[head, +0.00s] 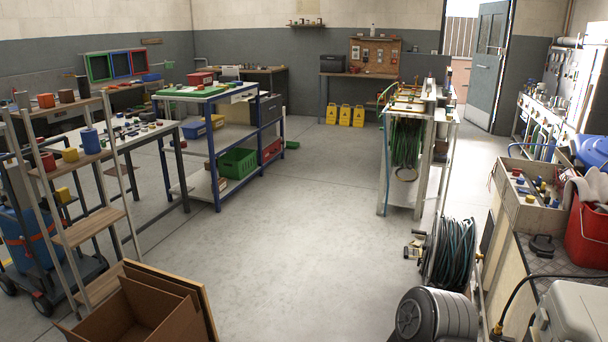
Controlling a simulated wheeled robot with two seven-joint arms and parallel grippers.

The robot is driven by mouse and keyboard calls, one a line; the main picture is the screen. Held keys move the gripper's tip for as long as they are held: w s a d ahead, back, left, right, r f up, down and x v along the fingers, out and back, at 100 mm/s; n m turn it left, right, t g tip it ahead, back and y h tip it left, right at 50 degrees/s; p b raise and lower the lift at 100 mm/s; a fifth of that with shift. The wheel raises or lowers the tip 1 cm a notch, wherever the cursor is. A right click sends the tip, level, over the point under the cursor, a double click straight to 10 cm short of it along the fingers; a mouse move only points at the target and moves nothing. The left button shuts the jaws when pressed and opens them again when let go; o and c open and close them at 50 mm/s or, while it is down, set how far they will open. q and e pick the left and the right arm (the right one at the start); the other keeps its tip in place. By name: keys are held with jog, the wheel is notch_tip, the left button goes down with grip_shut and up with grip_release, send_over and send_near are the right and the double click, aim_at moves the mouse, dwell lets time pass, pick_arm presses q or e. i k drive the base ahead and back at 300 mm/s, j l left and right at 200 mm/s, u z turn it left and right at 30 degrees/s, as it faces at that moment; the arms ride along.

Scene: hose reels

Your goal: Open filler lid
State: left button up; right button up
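I cannot make out a filler lid for certain. A pale grey box-shaped unit (575,312) is at the bottom right corner, cut off by the frame edge. A dark hose (525,288) runs to its left side. A dark grey ribbed drum-shaped unit (450,315) lies at the bottom, right of the middle. Neither of my grippers is in view.
A hose reel (455,255) stands behind the drum-shaped unit. A counter at right holds a red bucket (588,238) and a tray (528,205). An open cardboard box (140,312) and a shelf ladder (85,230) stand at left. The middle floor (290,240) is clear.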

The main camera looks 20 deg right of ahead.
aim_at(540, 244)
jog(key=i+l+z, duration=0.1)
jog(key=i+z, duration=0.2)
jog(key=z, duration=0.15)
jog(key=i+z, duration=0.3)
jog(key=z, duration=0.2)
jog(key=i+z, duration=0.3)
jog(key=z, duration=0.15)
jog(key=i+j+z, duration=0.25)
jog(key=z, duration=0.25)
jog(key=i+j+z, duration=0.2)
jog(key=z, duration=0.25)
jog(key=i+j+z, duration=0.4)
jog(key=j+z, duration=0.2)
jog(key=i+j+z, duration=0.15)
jog(key=j+z, duration=0.15)
jog(key=i+j+z, duration=0.1)
jog(key=j+z, duration=0.2)
jog(key=j, duration=0.2)
jog(key=j+z, duration=0.6)
jog(key=j, duration=0.3)
jog(key=i, duration=0.05)
